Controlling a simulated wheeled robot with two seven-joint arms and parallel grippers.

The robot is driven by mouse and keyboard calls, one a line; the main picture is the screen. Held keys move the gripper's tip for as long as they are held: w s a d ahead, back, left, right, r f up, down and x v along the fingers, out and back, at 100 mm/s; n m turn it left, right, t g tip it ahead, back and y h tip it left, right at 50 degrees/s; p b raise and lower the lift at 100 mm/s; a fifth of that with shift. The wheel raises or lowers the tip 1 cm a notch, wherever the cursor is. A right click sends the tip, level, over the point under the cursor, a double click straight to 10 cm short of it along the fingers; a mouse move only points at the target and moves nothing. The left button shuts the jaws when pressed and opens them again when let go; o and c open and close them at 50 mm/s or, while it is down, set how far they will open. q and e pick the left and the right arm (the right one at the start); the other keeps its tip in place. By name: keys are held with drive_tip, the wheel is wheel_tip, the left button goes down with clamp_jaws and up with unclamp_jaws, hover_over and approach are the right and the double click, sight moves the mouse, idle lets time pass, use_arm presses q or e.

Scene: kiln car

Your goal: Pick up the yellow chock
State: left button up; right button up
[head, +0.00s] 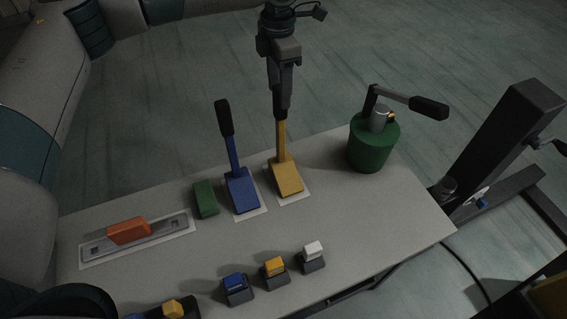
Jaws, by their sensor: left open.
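The yellow chock (287,181) is a wedge with a tall upright handle, standing on a pale patch on the grey table. My left gripper (281,108) points down at the upper end of that handle. It is open, with its fingers at or right beside the handle's top. The top of the handle is hidden by the fingers or merges with them, so I cannot tell whether it lies between them. My right gripper is not in view.
A blue chock (242,192) with a black-gripped handle stands close left of the yellow one, beside a green block (205,198). A green cranked cylinder (371,147) stands right. An orange block (128,231) sits on a plate. Small coloured blocks line the front.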

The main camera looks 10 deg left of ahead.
use_arm(q)
drive_tip(key=shift+s+d+f+p, duration=0.1)
drive_tip(key=shift+s+f+p, duration=0.1)
drive_tip(key=shift+f+p, duration=1.45)
drive_tip(key=shift+f, duration=0.95)
clamp_jaws()
drive_tip(key=shift+r, duration=0.1)
